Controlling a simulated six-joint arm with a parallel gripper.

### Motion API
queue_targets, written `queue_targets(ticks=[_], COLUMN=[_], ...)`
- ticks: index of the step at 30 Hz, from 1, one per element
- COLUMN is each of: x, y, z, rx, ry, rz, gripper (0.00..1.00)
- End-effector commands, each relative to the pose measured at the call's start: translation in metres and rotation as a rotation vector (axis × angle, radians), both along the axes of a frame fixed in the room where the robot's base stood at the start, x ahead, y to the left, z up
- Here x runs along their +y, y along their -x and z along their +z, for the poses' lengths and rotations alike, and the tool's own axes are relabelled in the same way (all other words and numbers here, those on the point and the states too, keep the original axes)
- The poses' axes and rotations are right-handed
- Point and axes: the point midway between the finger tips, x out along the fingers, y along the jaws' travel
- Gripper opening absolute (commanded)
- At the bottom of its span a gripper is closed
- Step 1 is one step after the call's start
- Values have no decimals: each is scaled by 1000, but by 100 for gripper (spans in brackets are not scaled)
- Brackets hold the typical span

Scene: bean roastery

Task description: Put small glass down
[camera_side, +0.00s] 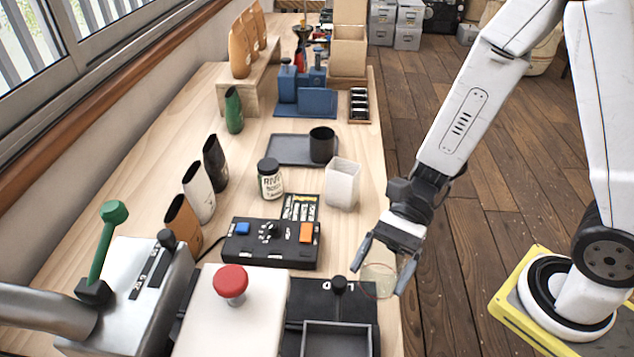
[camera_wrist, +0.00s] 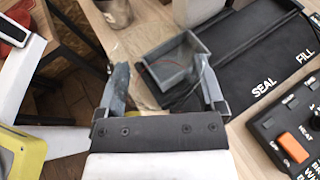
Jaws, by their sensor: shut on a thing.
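The small glass (camera_side: 379,281) is clear and nearly see-through, with a thin reddish line showing on it. In the side view it sits between the fingers of my gripper (camera_side: 384,272), which is shut on it. The glass is at the right edge of the wooden table, beside the black LOAD panel; whether its base touches the table I cannot tell. In the wrist view my gripper's fingers (camera_wrist: 164,85) stand on either side of it, and the glass is barely visible against the grey tray behind.
A grey open tray (camera_side: 338,326) lies on the black panel (camera_side: 365,289) close by. A control box (camera_side: 246,249) with an orange switch, a white cup (camera_side: 343,184) and a labelled jar (camera_side: 270,180) stand farther back. Bare table (camera_side: 352,235) lies between the cup and the panel.

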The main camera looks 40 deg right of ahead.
Motion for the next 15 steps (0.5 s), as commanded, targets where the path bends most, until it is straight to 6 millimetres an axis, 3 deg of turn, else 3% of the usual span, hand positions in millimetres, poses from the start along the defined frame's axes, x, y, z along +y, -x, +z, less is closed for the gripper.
queue_targets(ticks=[15], x=[10], y=[-8], z=[-5], rx=[1], ry=[0], rz=[14], gripper=[21])
